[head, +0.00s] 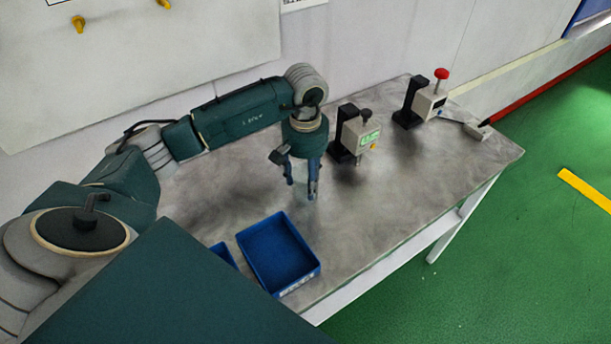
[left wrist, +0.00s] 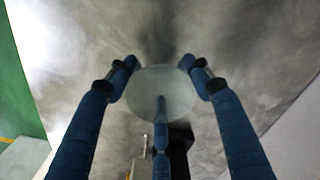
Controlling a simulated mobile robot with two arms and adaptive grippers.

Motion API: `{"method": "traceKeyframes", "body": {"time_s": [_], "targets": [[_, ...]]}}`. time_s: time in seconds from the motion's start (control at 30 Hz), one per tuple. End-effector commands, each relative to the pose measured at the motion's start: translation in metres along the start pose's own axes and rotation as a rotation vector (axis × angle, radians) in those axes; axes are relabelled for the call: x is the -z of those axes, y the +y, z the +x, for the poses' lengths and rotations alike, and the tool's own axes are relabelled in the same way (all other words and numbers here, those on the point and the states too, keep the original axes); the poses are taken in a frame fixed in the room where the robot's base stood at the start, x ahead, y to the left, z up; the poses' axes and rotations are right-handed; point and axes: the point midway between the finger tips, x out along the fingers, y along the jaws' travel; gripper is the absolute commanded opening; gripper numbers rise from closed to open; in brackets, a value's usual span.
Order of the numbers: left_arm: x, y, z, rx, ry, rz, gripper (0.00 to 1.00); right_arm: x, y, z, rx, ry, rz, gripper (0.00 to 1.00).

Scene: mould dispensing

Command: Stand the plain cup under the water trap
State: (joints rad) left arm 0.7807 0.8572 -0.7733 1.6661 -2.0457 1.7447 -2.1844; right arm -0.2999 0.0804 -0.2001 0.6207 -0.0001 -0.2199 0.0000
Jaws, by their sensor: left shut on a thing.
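My left gripper (head: 303,190) points down over the grey table and is shut on the plain cup. The cup is pale and see-through, faint between the fingers in the head view; in the left wrist view the cup (left wrist: 176,86) shows as a pale disc between the fingers (left wrist: 160,82). I cannot tell whether its base touches the table. A grey unit with a green label (head: 368,138) stands on a black bracket just right of the gripper. A second grey unit with a red knob (head: 430,102) stands farther right. I cannot tell for sure which is the water trap. My right gripper is out of view.
A blue tray (head: 316,270) lies at the table's front edge, with part of another blue tray (head: 222,250) beside it. A small grey block on a cable (head: 478,131) lies near the right end. The table (head: 420,185) is clear in front of the units. A wall runs behind.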

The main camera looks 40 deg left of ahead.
Motion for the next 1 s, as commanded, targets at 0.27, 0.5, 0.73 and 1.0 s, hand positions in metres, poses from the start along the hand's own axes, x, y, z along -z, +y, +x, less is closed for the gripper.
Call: {"method": "traceKeyframes", "body": {"time_s": [0.27,0.5,0.73,1.0], "targets": [[0.001,0.0,0.003,-0.001,0.002,0.0,0.26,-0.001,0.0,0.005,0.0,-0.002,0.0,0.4],[0.001,0.0,0.002,-0.001,0.001,0.0,0.7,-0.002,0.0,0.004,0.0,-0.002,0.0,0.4],[0.0,0.0,0.0,-0.001,0.001,0.0,0.7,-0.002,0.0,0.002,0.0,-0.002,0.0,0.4],[0.003,0.001,-0.036,-0.004,0.009,0.0,0.7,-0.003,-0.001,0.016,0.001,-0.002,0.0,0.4]]}}
